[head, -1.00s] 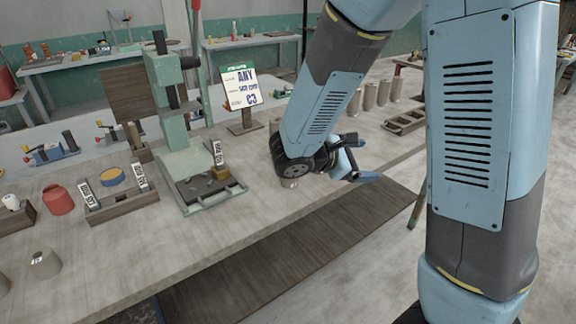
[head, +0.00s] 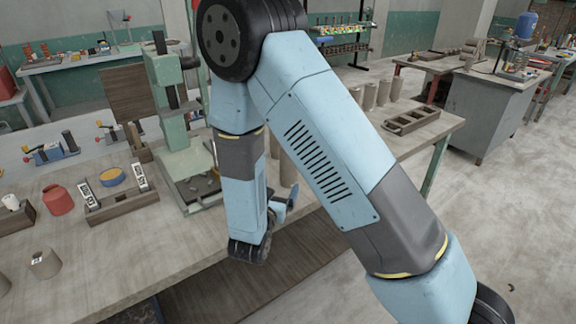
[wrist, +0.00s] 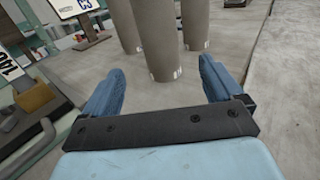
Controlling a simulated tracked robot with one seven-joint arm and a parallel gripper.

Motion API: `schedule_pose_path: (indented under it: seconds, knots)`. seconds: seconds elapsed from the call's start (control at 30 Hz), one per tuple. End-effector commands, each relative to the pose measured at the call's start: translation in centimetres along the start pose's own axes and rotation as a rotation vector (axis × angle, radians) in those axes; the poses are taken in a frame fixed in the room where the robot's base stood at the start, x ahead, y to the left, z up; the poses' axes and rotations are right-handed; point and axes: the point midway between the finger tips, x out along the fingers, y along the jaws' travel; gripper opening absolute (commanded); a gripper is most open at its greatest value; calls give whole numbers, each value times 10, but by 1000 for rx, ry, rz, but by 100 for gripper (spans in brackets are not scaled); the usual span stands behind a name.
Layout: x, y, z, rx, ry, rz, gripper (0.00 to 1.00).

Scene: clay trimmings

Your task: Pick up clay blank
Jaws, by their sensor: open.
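Grey clay cylinders, which look like the clay blanks, stand upright on the bench. In the wrist view the nearest blank (wrist: 160,40) stands ahead of my gripper (wrist: 160,68), between the lines of its two blue fingers. The fingers are open and nothing is in them. Another blank (wrist: 195,24) stands to the right and one more (wrist: 126,26) to the left. In the head view a blank (head: 289,168) shows in part behind my arm. My gripper is mostly hidden there, with one blue finger (head: 292,200) showing over the bench's front side.
The green press (head: 185,160) stands left of my arm on the bench (head: 150,235). A sign (wrist: 78,8) stands beyond it in the wrist view. More cylinders (head: 370,96) and a wooden rack (head: 410,120) stand farther right.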

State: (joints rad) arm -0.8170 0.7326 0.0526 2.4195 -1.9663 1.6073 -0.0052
Motion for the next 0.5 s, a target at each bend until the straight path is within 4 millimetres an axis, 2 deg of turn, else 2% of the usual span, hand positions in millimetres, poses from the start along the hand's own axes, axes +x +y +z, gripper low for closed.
schedule_pose_path:
  seconds: [0.3, 0.5]
  knots:
    - [55, -2, 0, 1, -1, -5, 93]
    - [71, -1, 0, 0, 1, -3, 93]
